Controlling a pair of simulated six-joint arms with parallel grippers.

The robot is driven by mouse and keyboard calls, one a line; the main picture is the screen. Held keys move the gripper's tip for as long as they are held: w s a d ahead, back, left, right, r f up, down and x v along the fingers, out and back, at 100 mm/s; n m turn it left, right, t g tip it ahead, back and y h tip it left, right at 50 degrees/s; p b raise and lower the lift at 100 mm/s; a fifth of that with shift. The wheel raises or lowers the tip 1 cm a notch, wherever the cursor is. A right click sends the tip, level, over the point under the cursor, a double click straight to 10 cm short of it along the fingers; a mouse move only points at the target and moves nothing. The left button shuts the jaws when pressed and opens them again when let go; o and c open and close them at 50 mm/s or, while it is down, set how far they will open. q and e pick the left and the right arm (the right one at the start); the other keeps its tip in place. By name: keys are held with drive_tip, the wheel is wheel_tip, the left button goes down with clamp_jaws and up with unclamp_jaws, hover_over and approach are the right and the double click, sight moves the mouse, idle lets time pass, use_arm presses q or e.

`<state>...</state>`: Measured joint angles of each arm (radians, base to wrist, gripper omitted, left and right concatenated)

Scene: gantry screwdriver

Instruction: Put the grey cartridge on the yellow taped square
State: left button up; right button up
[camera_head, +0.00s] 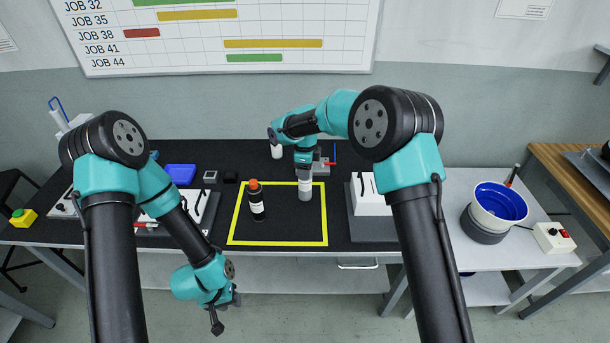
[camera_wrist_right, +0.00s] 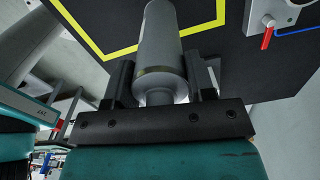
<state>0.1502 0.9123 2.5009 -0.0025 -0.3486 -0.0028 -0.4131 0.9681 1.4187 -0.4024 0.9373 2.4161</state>
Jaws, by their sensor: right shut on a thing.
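The grey cartridge (camera_head: 305,190) is upright under my right gripper (camera_head: 304,174), over the far right part of the yellow taped square (camera_head: 285,244). In the right wrist view the cartridge (camera_wrist_right: 161,48) is between the two dark fingers of my right gripper (camera_wrist_right: 160,85), which is shut on it. Whether its bottom touches the black table top cannot be told. My left gripper (camera_head: 217,318) hangs low in front of the table's front edge, away from the square. Its fingers are too small to read.
A dark bottle with an orange cap (camera_head: 257,204) stands inside the square, left of the cartridge. A grey box with a red lever (camera_wrist_right: 275,15) lies beyond the square. A white block (camera_head: 368,196) is to the right, and a blue tray (camera_head: 180,174) is at the back left.

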drive_tip(key=shift+w+f, duration=0.15)
drive_tip(key=shift+f, duration=0.75)
drive_tip(key=shift+w+f, duration=0.15)
drive_tip(key=shift+f, duration=0.85)
drive_tip(key=o, duration=1.2)
drive_tip(key=shift+c, duration=0.2)
wheel_tip(320, 180, up, 12)
drive_tip(key=shift+r, duration=0.15)
